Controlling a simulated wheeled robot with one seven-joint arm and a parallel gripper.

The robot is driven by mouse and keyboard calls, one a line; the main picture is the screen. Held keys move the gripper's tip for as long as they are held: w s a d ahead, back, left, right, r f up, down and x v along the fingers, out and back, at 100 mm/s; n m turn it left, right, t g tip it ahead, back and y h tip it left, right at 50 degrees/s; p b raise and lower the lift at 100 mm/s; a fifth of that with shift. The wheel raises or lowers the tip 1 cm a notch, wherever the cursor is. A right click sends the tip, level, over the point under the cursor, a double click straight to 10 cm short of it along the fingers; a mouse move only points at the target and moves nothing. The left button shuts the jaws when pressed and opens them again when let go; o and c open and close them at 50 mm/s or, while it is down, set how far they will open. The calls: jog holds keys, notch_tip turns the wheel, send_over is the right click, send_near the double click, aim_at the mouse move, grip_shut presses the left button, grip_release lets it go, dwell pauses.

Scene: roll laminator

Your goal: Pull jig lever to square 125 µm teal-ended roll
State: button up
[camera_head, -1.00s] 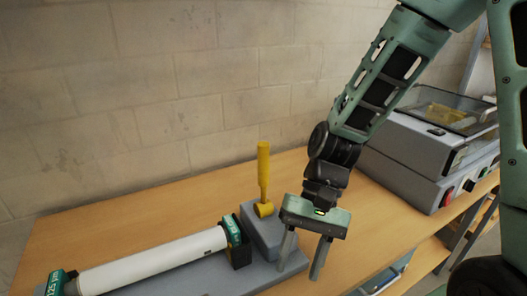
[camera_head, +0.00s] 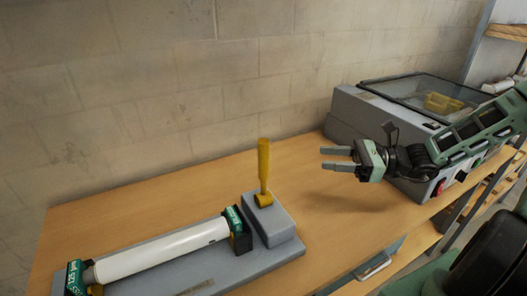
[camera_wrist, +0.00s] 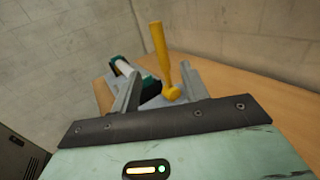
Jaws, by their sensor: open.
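The yellow jig lever (camera_head: 263,168) stands upright on a grey block at the right end of the jig (camera_head: 205,282). The white roll (camera_head: 165,250) with teal ends lies in the jig, its label reading 125 µm at the left end. My gripper (camera_head: 336,158) is open and empty, to the right of the lever and apart from it, with its fingers pointing left. In the wrist view the lever (camera_wrist: 162,60) shows beyond and between the open fingers (camera_wrist: 160,88), with the roll (camera_wrist: 124,67) partly hidden behind the left finger.
A grey laminator (camera_head: 360,125) with a clear lid stands at the right, behind my gripper and forearm. The wooden bench (camera_head: 315,215) is bare between the jig and the laminator. A drawer handle (camera_head: 372,266) is at the front edge, and a block wall runs behind.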

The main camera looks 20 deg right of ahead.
aim_at(267, 158)
jog(key=p+x, duration=0.4)
jog(key=x, duration=1.1)
jog(key=shift+a+r+p, duration=0.1)
jog(key=shift+a+p, duration=0.15)
jog(key=shift+p, duration=0.1)
jog(key=shift+w+a, duration=0.3)
jog(key=shift+a, duration=0.15)
grip_shut()
jog(key=shift+s+d+f+n+y+b, duration=0.1)
jog(key=shift+s+n+y+b, duration=0.05)
jog(key=shift+s+n+b, duration=0.15)
jog(key=shift+s+f+n+y+b, duration=0.1)
jog(key=shift+s+f+n+y, duration=0.1)
jog(key=shift+s, duration=0.2)
jog(key=s+f+n+g+y+b, duration=0.1)
jog(key=s+f+n+y+b, duration=0.2)
jog(key=s+n+b, duration=0.1)
jog(key=s+d+f+n+g+y+b, duration=0.1)
jog(key=s+f+n+y+b, duration=0.2)
jog(key=s+n, duration=0.4)
jog(key=shift+d+n+g+b, duration=0.15)
jog(key=shift+n+g+b, duration=0.15)
jog(key=shift+n+b, duration=0.15)
jog(key=shift+s+f, duration=0.1)
jog(key=shift+f, duration=0.15)
